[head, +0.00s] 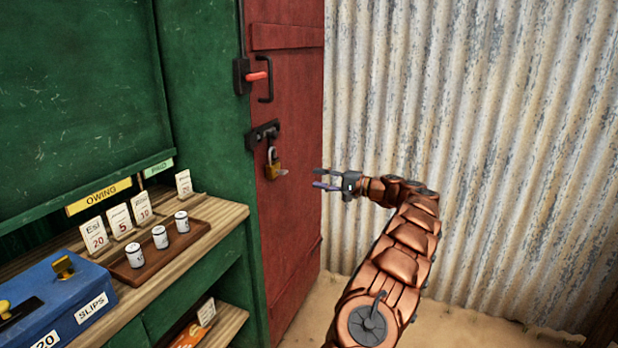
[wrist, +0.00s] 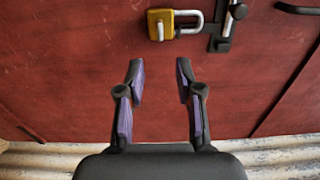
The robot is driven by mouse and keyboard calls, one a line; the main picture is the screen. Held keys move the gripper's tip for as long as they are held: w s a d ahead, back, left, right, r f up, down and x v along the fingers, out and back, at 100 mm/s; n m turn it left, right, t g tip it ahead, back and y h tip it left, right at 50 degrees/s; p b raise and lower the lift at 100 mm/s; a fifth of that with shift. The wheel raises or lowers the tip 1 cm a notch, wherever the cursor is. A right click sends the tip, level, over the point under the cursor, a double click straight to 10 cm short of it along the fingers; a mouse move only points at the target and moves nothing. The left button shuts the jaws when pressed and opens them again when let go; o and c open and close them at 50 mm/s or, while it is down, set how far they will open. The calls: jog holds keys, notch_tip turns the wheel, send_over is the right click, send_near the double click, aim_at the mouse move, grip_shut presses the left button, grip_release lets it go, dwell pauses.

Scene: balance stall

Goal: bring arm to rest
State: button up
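My gripper (head: 322,179) is open and empty, held out in front of the red door (head: 285,215) in the head view. In the wrist view my gripper (wrist: 158,80) shows two purple-padded fingers spread apart, with nothing between them. A brass padlock (head: 272,168) hangs at the black hasp on the door, to the left of my gripper and apart from it. In the wrist view the padlock (wrist: 160,24) lies beyond the fingertips, and its shackle shows on the right side. My copper-coloured arm reaches up from the lower middle of the head view.
A wooden counter (head: 225,215) at left holds a brown tray (head: 135,275) with three small white cylinders, several cards and a blue box (head: 60,290). A red-handled latch (head: 255,76) is above the padlock. A corrugated metal wall (head: 480,120) stands behind my arm. Sandy floor shows below.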

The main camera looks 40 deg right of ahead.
jog(key=shift+s+d, duration=0.3)
jog(key=shift+s, duration=0.15)
dwell(0.3)
